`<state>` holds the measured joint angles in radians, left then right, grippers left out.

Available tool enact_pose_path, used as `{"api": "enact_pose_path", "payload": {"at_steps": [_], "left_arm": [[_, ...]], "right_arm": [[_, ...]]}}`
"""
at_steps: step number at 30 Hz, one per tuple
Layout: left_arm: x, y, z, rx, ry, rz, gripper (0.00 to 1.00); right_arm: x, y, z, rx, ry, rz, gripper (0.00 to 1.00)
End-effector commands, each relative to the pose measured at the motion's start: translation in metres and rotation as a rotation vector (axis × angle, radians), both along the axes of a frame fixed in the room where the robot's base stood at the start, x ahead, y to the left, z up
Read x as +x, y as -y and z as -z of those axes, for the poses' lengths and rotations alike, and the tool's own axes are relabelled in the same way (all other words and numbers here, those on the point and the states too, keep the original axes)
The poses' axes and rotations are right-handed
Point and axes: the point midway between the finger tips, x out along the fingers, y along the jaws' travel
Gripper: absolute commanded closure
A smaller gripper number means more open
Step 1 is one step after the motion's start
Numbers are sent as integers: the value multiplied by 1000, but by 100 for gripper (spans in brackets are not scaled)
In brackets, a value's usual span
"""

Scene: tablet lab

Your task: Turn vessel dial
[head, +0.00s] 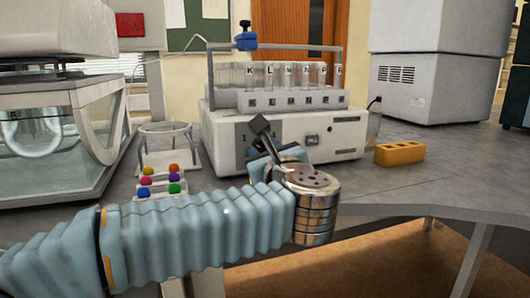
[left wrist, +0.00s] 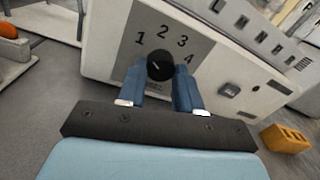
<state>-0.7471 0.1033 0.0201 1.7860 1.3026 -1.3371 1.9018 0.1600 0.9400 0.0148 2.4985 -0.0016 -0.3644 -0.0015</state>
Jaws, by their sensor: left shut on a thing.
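The vessel dial (left wrist: 161,66) is a round black knob with a small white mark, on a grey panel numbered 1 to 4. Its mark points up and left, roughly toward the 1. My left gripper (left wrist: 160,76) has its two blue fingers on either side of the knob and is shut on it. The dial sits on the front of a white machine (head: 336,139), which also shows in the left wrist view (left wrist: 110,45). In the head view my left gripper and wrist hide the dial. My right gripper is not in view.
Lettered clear tubes (head: 289,75) stand on top of the machine. A yellow block (head: 399,153) lies to its right. A rack of coloured balls (head: 160,180) and a glass-sided tank (head: 60,140) are at left. The table's front edge (head: 430,205) is close at right.

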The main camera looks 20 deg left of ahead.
Motion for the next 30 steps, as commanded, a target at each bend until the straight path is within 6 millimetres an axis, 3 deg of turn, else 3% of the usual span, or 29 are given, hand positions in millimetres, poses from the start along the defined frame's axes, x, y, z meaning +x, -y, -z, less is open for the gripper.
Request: {"api": "enact_pose_path", "payload": {"at_steps": [11,30], "left_arm": [[0,0,0,71,-48,1,96],[-1,0,-2,459,-311,1,96]], "right_arm": [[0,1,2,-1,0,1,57],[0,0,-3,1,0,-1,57]]}}
